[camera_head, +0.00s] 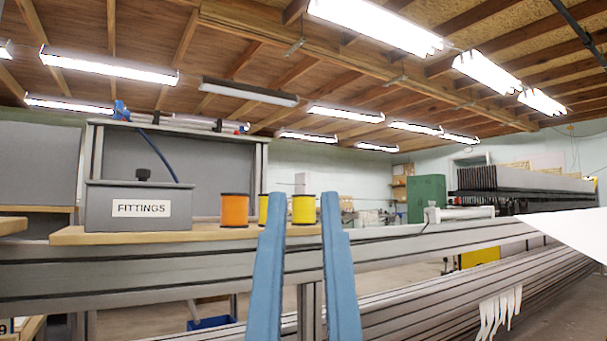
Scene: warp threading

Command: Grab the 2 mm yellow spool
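Two yellow spools with dark rims stand upright on a light wooden shelf (160,235). One yellow spool (303,212) shows between the fingertips of my gripper (304,197). The other yellow spool (263,208) is just left of it, its right side hidden behind my left finger. No size mark is readable, so I cannot tell which is 2 mm. My gripper's two blue fingers rise from the bottom of the view and are open, with a wide gap. Nothing is held between them; I cannot tell how far behind them the spool stands.
An orange spool (234,210) stands left of the yellow ones. A grey box labelled FITTINGS (128,209) sits further left on the shelf. Metal rails (150,268) run below the shelf. A white sheet (572,228) juts in at right. The shelf's right end is clear.

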